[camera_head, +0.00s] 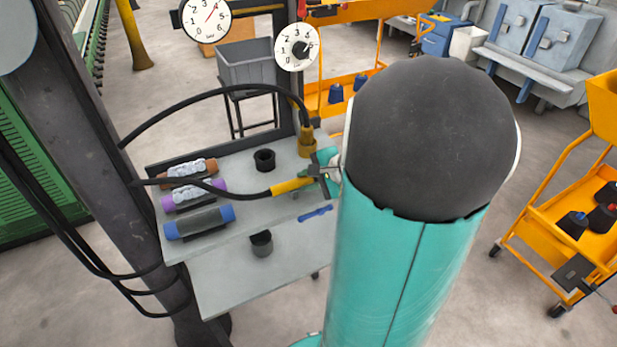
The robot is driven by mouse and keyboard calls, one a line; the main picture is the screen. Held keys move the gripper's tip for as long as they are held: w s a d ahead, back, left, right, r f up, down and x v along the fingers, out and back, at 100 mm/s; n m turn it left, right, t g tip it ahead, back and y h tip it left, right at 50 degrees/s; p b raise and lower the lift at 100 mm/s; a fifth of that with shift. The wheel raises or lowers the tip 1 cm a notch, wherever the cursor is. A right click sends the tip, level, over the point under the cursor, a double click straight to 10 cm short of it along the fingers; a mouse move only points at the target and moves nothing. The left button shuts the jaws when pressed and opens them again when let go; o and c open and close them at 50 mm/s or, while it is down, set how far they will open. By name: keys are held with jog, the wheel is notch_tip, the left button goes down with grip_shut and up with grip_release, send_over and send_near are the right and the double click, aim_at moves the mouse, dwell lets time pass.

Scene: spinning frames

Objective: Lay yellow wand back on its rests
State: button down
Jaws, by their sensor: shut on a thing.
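The yellow wand (290,186) is above the right part of the grey table, with a black hose running from its left end. My gripper (320,173) is at the wand's right end and is shut on it; its fingers are small and partly hidden by my own teal and black arm. I cannot tell whether the wand touches anything under it. A small blue piece (316,214) is at the table's front right, below and right of the wand; I cannot tell whether it is one of the rests.
On the grey table (245,211) lie several coloured rollers (198,222) at the left and a black cup (264,160) at the back. A brass fitting (307,142) with a hose stands behind the wand. A dark post (90,130) rises at left.

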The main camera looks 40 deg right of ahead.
jog(key=c, duration=1.1)
grip_release()
jog(key=shift+c, duration=0.2)
jog(key=v, duration=1.3)
jog(key=shift+s+r, duration=0.25)
jog(key=shift+r, duration=0.1)
